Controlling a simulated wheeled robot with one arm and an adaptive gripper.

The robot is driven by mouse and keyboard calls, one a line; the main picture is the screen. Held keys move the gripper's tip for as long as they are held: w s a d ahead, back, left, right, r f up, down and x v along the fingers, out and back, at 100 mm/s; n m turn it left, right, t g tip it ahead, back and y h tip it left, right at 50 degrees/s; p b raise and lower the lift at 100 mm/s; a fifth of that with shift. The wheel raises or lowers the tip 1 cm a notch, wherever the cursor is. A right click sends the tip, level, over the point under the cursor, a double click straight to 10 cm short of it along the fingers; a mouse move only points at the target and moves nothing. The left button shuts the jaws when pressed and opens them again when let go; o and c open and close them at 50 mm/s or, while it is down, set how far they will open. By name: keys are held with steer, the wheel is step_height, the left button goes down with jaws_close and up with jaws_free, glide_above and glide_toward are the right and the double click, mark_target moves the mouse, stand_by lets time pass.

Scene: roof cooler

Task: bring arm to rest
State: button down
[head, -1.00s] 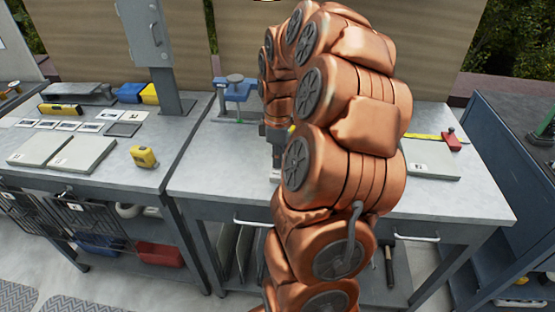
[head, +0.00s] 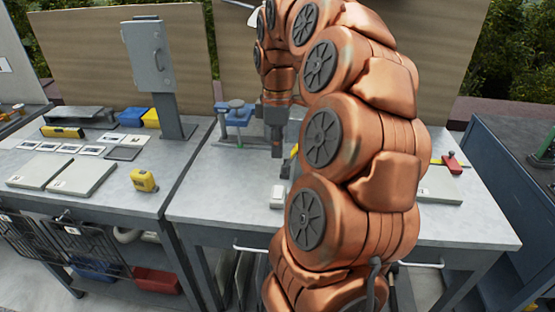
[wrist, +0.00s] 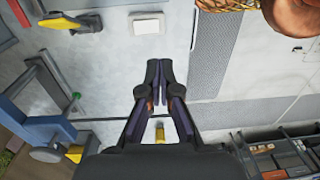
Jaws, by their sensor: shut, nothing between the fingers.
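My arm (head: 365,140) is copper-coloured and arches up from the bottom of the head view, over the middle workbench (head: 225,190). My gripper (head: 277,150) hangs downward above that bench in the head view, between the blue vise and the arm's near links. In the wrist view my gripper (wrist: 160,72) has its dark fingers together with nothing between them. A small white block (head: 278,196) lies on the bench below the gripper. The arm hides much of the bench's right part.
A blue vise (head: 236,110) stands at the bench's back left. A grey post with a box (head: 150,58) rises at the left bench. A yellow tape measure (head: 143,180) and flat plates (head: 82,178) lie there. A red-handled tool (head: 452,162) lies at right.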

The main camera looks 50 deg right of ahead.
steer(key=shift+r, duration=0.45)
stand_by(0.3)
steer(key=s+a+m+p, duration=0.2)
steer(key=s+a+p, duration=0.15)
steer(key=a, duration=1.35)
steer(key=s+a+f+m, duration=0.2)
steer(key=s+a+f, duration=0.1)
steer(key=s+a, duration=0.2)
steer(key=s+a+f+m+g+p, duration=0.1)
steer(key=s+a+f+m, duration=0.1)
steer(key=s+a, duration=0.3)
steer(key=s+m, duration=0.1)
steer(key=s, duration=0.3)
steer(key=shift+a+f+p, duration=0.3)
steer(key=shift+f, duration=0.1)
steer(key=c, duration=1.9)
jaws_free()
